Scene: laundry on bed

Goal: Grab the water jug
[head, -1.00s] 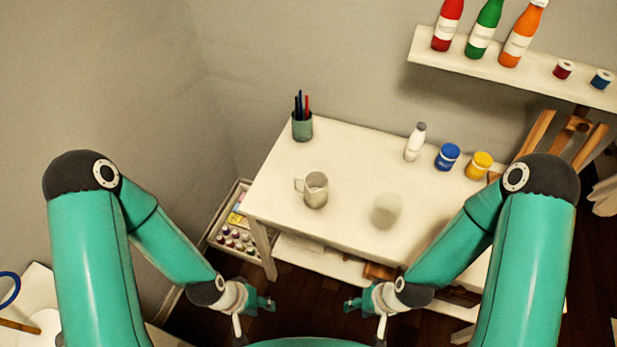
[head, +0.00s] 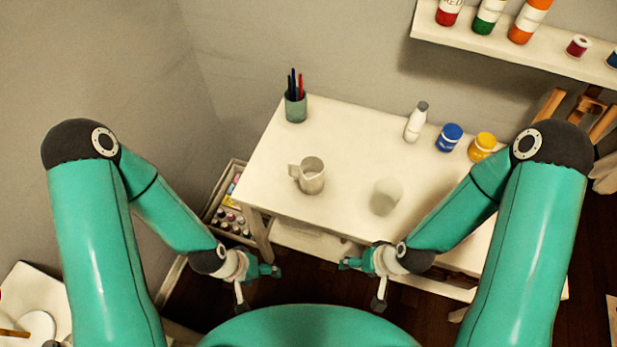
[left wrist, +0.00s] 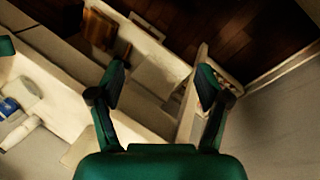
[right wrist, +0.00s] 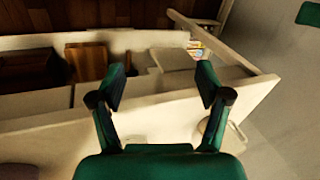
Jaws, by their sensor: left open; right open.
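The grey jug (head: 311,179) stands upright on the white table (head: 330,130) in the head view, its handle towards the left. My left gripper (head: 257,283) is open and empty, in front of the table's near edge and below the jug in the picture. It also shows open in the left wrist view (left wrist: 162,88). My right gripper (head: 362,283) is open and empty, in front of the near edge, lower right of the jug. It also shows open in the right wrist view (right wrist: 162,90). Neither gripper touches the jug.
A pale cup (head: 386,197) stands right of the jug. A pen holder (head: 296,107), a white bottle (head: 416,122), a blue jar (head: 449,138) and a yellow jar (head: 482,147) stand further back. A wall shelf (head: 500,50) holds bottles. A crate (head: 225,205) stands left of the table.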

